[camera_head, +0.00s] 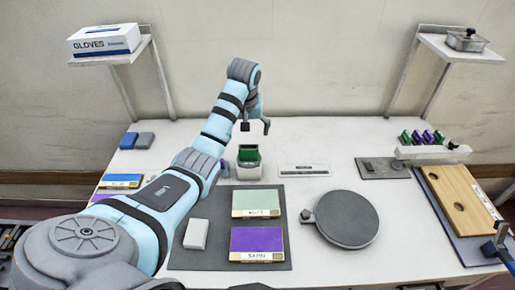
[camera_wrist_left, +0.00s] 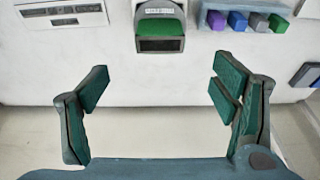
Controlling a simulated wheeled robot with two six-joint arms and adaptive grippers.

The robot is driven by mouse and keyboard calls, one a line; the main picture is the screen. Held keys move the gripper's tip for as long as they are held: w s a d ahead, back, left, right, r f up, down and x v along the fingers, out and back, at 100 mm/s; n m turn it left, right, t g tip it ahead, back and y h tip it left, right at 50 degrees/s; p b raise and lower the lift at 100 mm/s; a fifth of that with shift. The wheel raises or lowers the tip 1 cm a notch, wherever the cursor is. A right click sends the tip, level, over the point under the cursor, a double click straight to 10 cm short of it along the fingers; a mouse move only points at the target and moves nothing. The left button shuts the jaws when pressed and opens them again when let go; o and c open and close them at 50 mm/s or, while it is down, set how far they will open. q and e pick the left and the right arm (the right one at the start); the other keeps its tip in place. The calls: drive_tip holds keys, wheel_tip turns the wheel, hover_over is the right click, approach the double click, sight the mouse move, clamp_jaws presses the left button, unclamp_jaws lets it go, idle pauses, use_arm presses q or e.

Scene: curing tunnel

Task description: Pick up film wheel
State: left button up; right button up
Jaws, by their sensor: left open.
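My left gripper (camera_head: 256,127) is open and empty over the back middle of the table. Its two spread fingers, with green pads, also show in the left wrist view (camera_wrist_left: 165,95), with nothing between them. I cannot tell for sure which thing is the film wheel. A round dark grey disc (camera_head: 345,222) with a small knob lies flat on the table, right of centre and well in front of the gripper. A small grey box with a green top (camera_head: 248,160) stands just below the gripper in the head view; it also shows at the top of the left wrist view (camera_wrist_left: 160,30).
A dark mat (camera_head: 212,259) holds a green panel (camera_head: 256,203), a purple panel (camera_head: 257,240) and a pale block (camera_head: 196,234). A wooden board (camera_head: 458,200) lies at right, with a rack of coloured blocks (camera_head: 432,152) behind it. Shelves stand at both back corners.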

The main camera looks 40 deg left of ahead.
sight(248, 148)
use_arm(q)
drive_tip(key=f, duration=0.3)
drive_tip(key=s+f, duration=0.1)
drive_tip(key=f, duration=0.1)
drive_tip(key=shift+a+f, duration=0.35)
drive_tip(key=shift+a, duration=0.05)
drive_tip(key=w+f, duration=0.1)
drive_tip(key=w+f+b, duration=0.1)
drive_tip(key=f, duration=0.1)
drive_tip(key=w+f, duration=0.1)
drive_tip(key=f, duration=0.1)
drive_tip(key=shift+a+b, duration=0.1)
drive_tip(key=shift+b, duration=0.25)
drive_tip(key=shift+f, duration=0.2)
drive_tip(key=shift+s+a+r, duration=0.1)
drive_tip(key=shift+s+r, duration=0.15)
drive_tip(key=shift+c, duration=0.4)
drive_tip(key=shift+s+r, duration=0.1)
drive_tip(key=c, duration=1.3)
use_arm(e)
drive_tip(key=shift+s+f, duration=0.85)
drive_tip(key=shift+s, duration=0.15)
